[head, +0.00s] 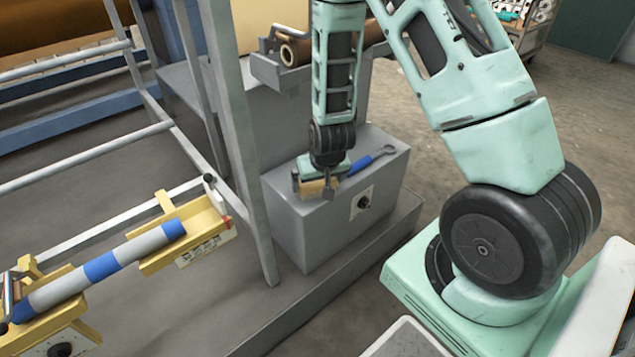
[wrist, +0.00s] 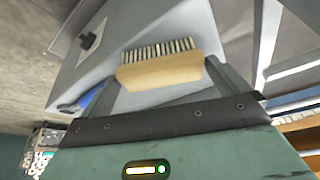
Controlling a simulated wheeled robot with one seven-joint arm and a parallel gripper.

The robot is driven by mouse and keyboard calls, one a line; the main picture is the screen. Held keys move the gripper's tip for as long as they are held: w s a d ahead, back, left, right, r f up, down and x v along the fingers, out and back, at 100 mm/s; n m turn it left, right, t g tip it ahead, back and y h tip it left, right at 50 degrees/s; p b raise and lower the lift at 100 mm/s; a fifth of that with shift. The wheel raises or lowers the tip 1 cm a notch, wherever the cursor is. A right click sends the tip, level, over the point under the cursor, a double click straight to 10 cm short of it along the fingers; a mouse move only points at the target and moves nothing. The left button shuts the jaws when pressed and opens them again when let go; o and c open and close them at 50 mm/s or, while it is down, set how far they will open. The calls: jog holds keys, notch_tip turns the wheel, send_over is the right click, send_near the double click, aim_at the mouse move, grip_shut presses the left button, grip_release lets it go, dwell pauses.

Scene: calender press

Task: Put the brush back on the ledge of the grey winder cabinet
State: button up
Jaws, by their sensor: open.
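The brush (head: 312,189) has a pale wooden back and lies at the front left edge of the flat top of the grey cabinet (head: 300,226). In the wrist view the wooden back of the brush (wrist: 160,72) and its row of bristles show clearly. My gripper (head: 316,184) is open over the cabinet top, with one finger on each side of the brush. I cannot tell whether the fingers touch it. The gripper hides part of the brush in the head view.
A blue-handled wrench (head: 368,161) lies on the cabinet top right beside my gripper. A dark knob (head: 363,201) is on the cabinet front. A grey post (head: 240,130) stands close on the left. A yellow bracket (head: 190,236) holds a blue and grey roll (head: 133,248).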

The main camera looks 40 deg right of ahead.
jog(key=p+v, duration=0.2)
jog(key=v, duration=0.7)
jog(key=s+a+r+n+y, duration=0.1)
jog(key=a+r+n+y, duration=0.2)
jog(key=a, duration=0.6)
jog(key=s+a+r+n+g, duration=0.2)
jog(key=s+a+r+n, duration=0.2)
jog(key=s, duration=0.5)
jog(key=s+a+r+n+g, duration=0.2)
jog(key=s+a+r+n, duration=0.3)
jog(key=s+a+r, duration=0.3)
jog(key=shift+s+a+r+h, duration=0.3)
jog(key=shift+s+a+h, duration=0.1)
jog(key=shift+s+a, duration=0.5)
